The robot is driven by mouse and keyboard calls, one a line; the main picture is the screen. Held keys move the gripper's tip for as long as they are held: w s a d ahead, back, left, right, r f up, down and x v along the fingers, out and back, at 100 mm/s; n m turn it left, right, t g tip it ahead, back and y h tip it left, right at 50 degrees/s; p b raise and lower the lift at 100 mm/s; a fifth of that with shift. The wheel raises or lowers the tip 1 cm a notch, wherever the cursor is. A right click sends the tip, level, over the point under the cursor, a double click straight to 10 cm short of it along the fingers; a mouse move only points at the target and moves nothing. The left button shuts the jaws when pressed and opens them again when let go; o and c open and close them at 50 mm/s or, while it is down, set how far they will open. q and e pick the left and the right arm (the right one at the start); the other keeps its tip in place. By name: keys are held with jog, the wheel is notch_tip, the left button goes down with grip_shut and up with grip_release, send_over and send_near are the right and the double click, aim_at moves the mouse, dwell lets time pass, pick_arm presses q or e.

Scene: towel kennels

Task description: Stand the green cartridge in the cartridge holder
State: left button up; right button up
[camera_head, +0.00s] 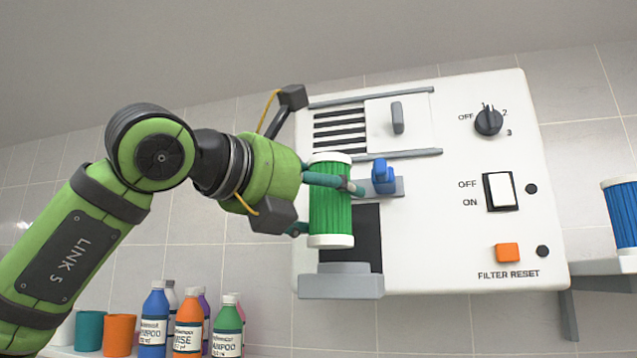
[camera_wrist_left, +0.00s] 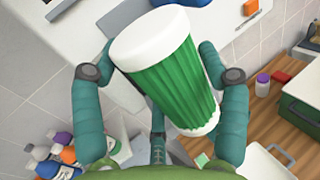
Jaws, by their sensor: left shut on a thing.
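The green cartridge (camera_head: 330,215), ribbed green with white end caps, is held by my left gripper (camera_head: 326,204), whose fingers close around its sides. It is roughly upright in the head view. In the left wrist view the cartridge (camera_wrist_left: 172,75) sits between both teal fingers. The cartridge holder appears to be the grey ledge (camera_head: 341,287) with a raised seat, below a dark opening (camera_head: 367,245) in the white wall panel. The cartridge's lower end shows just above the seat; whether they touch cannot be told. My right gripper is not in view.
The white panel (camera_head: 450,250) carries a blue latch (camera_head: 383,181), a sliding cover (camera_head: 398,138), a dial (camera_head: 488,121), a rocker switch (camera_head: 499,191) and an orange button (camera_head: 507,252). A blue cartridge (camera_head: 625,215) stands on a shelf at right. Several bottles and cups stand lower left.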

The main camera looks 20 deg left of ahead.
pick_arm(q)
jog(key=shift+w, duration=0.55)
jog(key=shift+w+p, duration=0.25)
jog(key=shift+p, duration=0.15)
jog(key=shift+w+f+p, duration=0.15)
jog(key=shift+w+p, duration=0.75)
jog(key=shift+w, duration=0.9)
jog(key=shift+w+f+p, duration=0.2)
jog(key=shift+w+p, duration=0.35)
jog(key=shift+w, duration=0.55)
jog(key=shift+s+f+b, duration=0.1)
jog(key=shift+f+b, duration=0.9)
jog(key=shift+b, duration=0.15)
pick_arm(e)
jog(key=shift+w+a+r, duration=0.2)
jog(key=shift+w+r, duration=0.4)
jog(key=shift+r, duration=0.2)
pick_arm(q)
jog(key=o, duration=1.3)
jog(key=shift+c, duration=0.2)
